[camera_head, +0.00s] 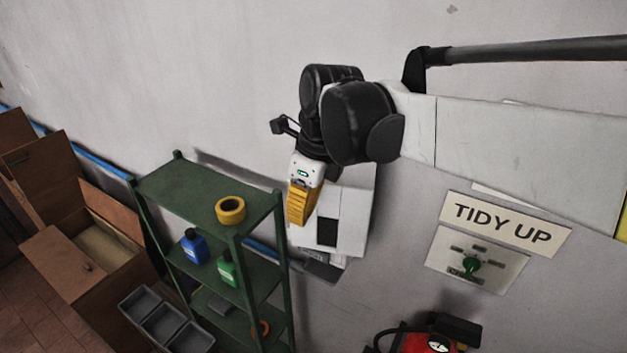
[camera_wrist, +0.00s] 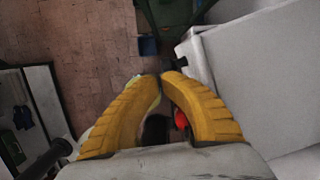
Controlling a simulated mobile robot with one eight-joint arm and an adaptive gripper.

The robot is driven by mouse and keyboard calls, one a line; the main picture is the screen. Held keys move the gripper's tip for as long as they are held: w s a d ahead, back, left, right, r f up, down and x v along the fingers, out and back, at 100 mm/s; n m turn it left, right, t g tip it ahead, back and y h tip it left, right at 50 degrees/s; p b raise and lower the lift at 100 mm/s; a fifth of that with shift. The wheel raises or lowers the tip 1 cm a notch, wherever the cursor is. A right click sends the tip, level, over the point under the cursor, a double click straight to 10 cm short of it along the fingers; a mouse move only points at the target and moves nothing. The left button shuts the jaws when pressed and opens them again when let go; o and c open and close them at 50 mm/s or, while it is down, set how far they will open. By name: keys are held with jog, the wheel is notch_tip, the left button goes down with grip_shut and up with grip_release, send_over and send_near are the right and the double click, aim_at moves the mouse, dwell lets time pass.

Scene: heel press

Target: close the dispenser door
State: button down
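The white dispenser (camera_head: 352,215) is on the wall behind and to the right of my gripper in the head view. A dark rectangle shows on its front, and a grey flap-like part (camera_head: 322,268) shows beneath it. My gripper (camera_head: 297,218), with yellow fingers pointing down, overlaps its upper left side. In the wrist view my gripper's fingertips (camera_wrist: 162,76) meet with nothing visible held between them. A large pale body (camera_wrist: 275,75), apparently the dispenser, is at the right, beside the fingers. I cannot make out clearly where the door stands, or whether I touch it.
A green shelf (camera_head: 205,185) with yellow tape (camera_head: 230,210), a blue bottle (camera_head: 194,246) and a green bottle (camera_head: 228,268) stands left of the dispenser. A red device (camera_head: 415,342) is below.

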jog(key=shift+w+a+b, duration=0.15)
jog(key=shift+w+a, duration=0.3)
jog(key=shift+w, duration=0.4)
jog(key=shift+w+a+b, duration=0.15)
jog(key=shift+w+a, duration=0.3)
jog(key=shift+w, duration=0.4)
jog(key=shift+w+a+b, duration=0.15)
jog(key=shift+w+a, duration=0.3)
jog(key=shift+w, duration=0.4)
